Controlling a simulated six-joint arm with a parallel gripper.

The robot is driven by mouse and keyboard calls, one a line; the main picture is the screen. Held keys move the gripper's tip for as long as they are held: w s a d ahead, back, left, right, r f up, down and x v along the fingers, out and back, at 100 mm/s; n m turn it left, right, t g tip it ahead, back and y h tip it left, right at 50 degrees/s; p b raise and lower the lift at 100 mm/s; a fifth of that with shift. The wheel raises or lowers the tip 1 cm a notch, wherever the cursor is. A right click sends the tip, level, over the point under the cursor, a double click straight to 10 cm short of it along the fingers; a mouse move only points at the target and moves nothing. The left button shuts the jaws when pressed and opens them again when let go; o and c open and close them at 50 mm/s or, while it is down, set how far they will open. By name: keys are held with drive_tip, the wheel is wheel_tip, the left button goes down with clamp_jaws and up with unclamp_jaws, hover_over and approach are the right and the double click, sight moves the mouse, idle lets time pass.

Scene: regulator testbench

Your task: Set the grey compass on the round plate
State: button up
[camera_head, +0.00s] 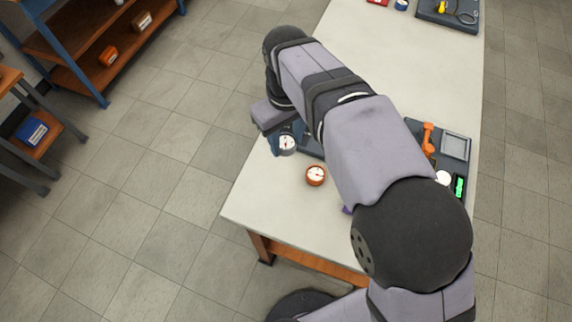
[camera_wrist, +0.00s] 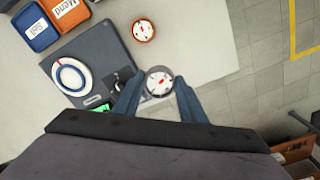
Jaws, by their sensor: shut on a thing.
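The grey compass (camera_wrist: 159,82) has a white dial with a red mark. My gripper (camera_wrist: 158,88) is shut on it, with a blue finger on each side. In the head view the compass (camera_head: 287,143) is in my gripper (camera_head: 286,136) near the table's left edge. The round plate (camera_wrist: 70,76) is a white disc with a blue ring on a dark board (camera_wrist: 93,42), left of the held compass in the wrist view. The gripper is apart from the plate. I cannot make out the plate for certain in the head view, where my arm covers much of the table.
An orange compass (camera_head: 316,175) stands on the pale table (camera_head: 255,200). A blue "Sell" bin (camera_wrist: 35,28) and an orange "Mend" bin (camera_wrist: 66,12) are beyond the board. A small green display (camera_wrist: 97,107) is near the plate. Bare table lies around the orange compass.

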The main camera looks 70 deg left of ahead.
sight(287, 168)
drive_tip(key=shift+f+p, duration=1.35)
drive_tip(key=shift+f, duration=3.65)
drive_tip(key=shift+f, duration=0.2)
drive_tip(key=o, duration=1.1)
drive_tip(key=shift+c, duration=0.2)
drive_tip(key=shift+r, duration=0.1)
wheel_tip(287, 168, up, 12)
drive_tip(key=shift+r+b, duration=0.15)
drive_tip(key=shift+b, duration=1.05)
